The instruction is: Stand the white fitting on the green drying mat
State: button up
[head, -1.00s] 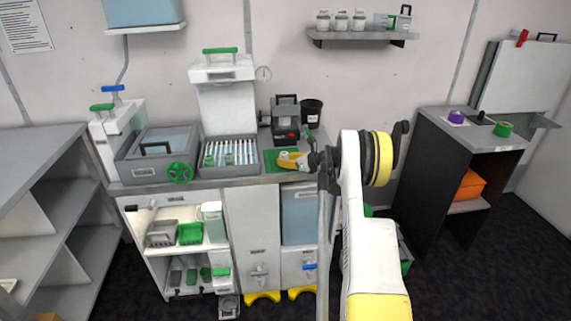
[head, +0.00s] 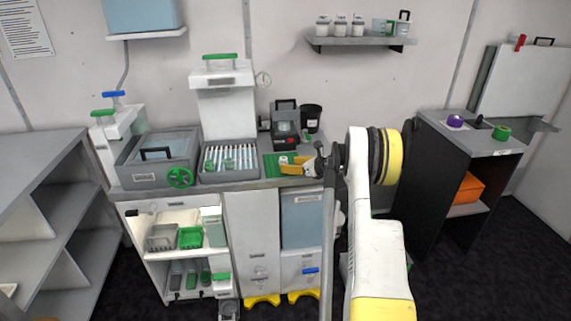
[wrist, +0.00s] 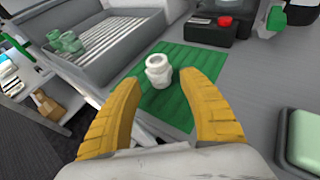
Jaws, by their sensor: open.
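The white fitting (wrist: 158,71) stands upright on the green drying mat (wrist: 186,61) in the wrist view. It shows small in the head view (head: 284,160), on the mat (head: 270,166). My gripper (wrist: 161,80) is open, with one yellow finger on each side and a gap to the fitting. The fitting sits at about the line of the fingertips, and nothing is clamped. In the head view my gripper (head: 291,165) is low over the mat's right part and hides some of it.
A grey tray (wrist: 108,55) with green fittings (wrist: 64,41) and white rods lies left of the mat. A black device with a red button (wrist: 224,21) stands behind it. A pale green box (wrist: 303,140) is at right. Bare counter (wrist: 249,75) lies right of the mat.

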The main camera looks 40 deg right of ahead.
jog(key=a+p+v, duration=0.1)
jog(key=p+v, duration=0.1)
jog(key=v, duration=0.6)
jog(key=w+a+r+n+g+y, duration=0.1)
jog(key=a+r+n, duration=0.35)
jog(key=a, duration=0.35)
jog(key=a+r+n+g, duration=0.2)
jog(key=a+r+n, duration=0.2)
jog(key=a+r, duration=0.3)
jog(key=s+a+r+n+g, duration=0.1)
jog(key=s+a+r+n, duration=0.15)
jog(key=a, duration=0.25)
jog(key=s+a+r+n, duration=0.1)
jog(key=s+a+n, duration=0.15)
jog(key=a, duration=0.35)
jog(key=s+a+r+n+g, duration=0.1)
jog(key=a+r+n, duration=0.1)
jog(key=a+n, duration=0.25)
jog(key=s+a+n+h, duration=0.1)
jog(key=s+a+n, duration=0.6)
jog(key=s, duration=0.4)
jog(key=s+a+f+n+g+h, duration=0.1)
jog(key=s+a+n, duration=0.7)
jog(key=s, duration=0.4)
jog(key=shift+s+a+f+n, duration=0.2)
jog(key=shift+s+n, duration=0.15)
jog(key=shift+n, duration=0.55)
